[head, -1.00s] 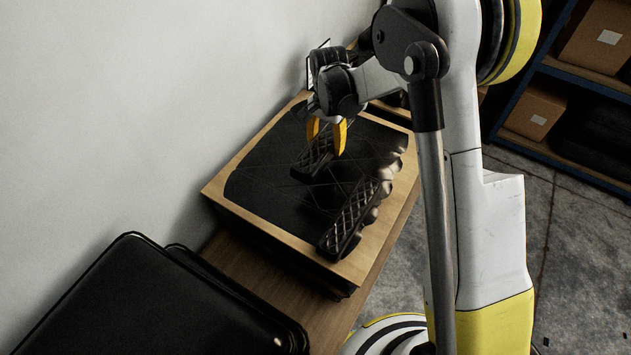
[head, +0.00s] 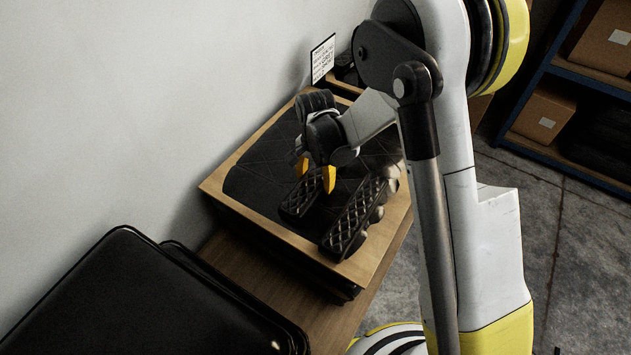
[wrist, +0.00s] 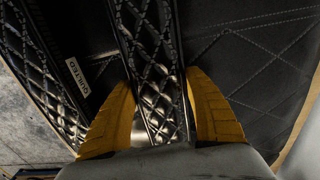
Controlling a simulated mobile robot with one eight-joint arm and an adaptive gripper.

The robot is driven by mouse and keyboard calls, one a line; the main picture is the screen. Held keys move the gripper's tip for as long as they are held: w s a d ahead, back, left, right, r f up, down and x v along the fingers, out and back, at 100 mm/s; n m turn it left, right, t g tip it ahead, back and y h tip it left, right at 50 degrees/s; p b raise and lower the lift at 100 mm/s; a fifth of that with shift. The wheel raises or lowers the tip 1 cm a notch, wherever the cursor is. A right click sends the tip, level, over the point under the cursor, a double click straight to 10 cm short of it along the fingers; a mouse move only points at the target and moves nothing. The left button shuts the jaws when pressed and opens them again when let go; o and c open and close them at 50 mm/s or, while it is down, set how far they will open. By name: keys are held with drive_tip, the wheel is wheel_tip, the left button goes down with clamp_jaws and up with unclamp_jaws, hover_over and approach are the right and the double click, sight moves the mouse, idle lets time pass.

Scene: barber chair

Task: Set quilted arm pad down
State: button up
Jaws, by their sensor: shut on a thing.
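My gripper (head: 316,177) has yellow fingers and is shut on a black quilted arm pad (head: 298,201). In the wrist view the held pad (wrist: 158,75) runs lengthwise between the two fingers. It is low over a black stitched cushion (head: 255,180) on a wooden board; I cannot tell whether it touches. A second quilted pad (head: 353,220) lies close to its right along the cushion's edge. My wrist hides part of the cushion.
The wooden board (head: 222,197) rests on a wooden bench (head: 238,264). Black padded pieces (head: 130,290) lie at the front left. A white wall is at the left, a small printed card (head: 322,60) at the back. Shelves with boxes (head: 543,112) stand at the right.

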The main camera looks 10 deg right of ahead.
drive_tip(key=shift+f, duration=0.15)
drive_tip(key=o, duration=1.4)
